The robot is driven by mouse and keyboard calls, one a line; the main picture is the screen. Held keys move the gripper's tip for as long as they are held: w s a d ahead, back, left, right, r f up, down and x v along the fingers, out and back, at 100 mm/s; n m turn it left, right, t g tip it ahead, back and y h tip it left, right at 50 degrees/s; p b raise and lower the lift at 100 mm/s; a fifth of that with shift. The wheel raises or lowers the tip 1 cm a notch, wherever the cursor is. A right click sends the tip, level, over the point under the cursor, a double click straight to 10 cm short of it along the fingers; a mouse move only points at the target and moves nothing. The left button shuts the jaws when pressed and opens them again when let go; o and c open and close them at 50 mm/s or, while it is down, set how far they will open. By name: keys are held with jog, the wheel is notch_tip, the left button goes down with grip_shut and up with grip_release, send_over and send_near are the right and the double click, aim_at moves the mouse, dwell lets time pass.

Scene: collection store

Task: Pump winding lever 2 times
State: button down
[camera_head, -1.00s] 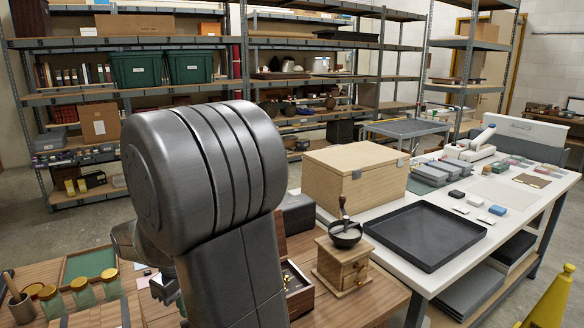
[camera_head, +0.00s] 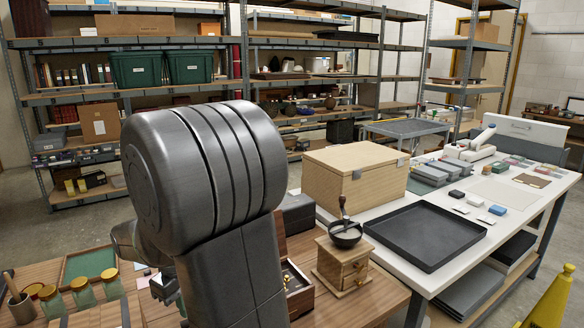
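I cannot make out a winding lever for certain. An open wooden box (camera_head: 299,303) with brass-coloured parts inside stands on the brown table, mostly hidden behind my arm, so a lever there may be covered. My gripper (camera_head: 163,289) shows only in part at the left of my arm, low over the table. My arm hides the rest of it, and its opening and anything between its fingers cannot be told.
A wooden hand grinder (camera_head: 343,262) with a dark bowl and upright handle stands right of the open box. Jars with gold lids (camera_head: 82,294) and a green-lined tray (camera_head: 90,262) are at left. A white table (camera_head: 480,238) carries a black tray (camera_head: 424,236) and a lidded wooden box (camera_head: 340,187).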

jog(key=shift+f, duration=0.1)
dwell(0.3)
jog(key=shift+s+f+b, duration=0.1)
jog(key=shift+f+b, duration=0.65)
jog(key=shift+f, duration=0.4)
jog(key=shift+s+d+f+b, duration=0.2)
jog(key=shift+s+f+b, duration=0.1)
jog(key=shift+f+b, duration=0.2)
jog(key=shift+s+d+f+b, duration=0.25)
jog(key=shift+f+b, duration=0.1)
jog(key=shift+f, duration=0.1)
jog(key=shift+s+d+f+b, duration=0.1)
jog(key=shift+s+f+b, duration=0.1)
jog(key=shift+f+b, duration=0.4)
jog(key=shift+s+d+f+b, duration=0.15)
jog(key=shift+f+b, duration=0.2)
jog(key=shift+f, duration=0.35)
jog(key=shift+a, duration=0.1)
jog(key=shift+f, duration=0.1)
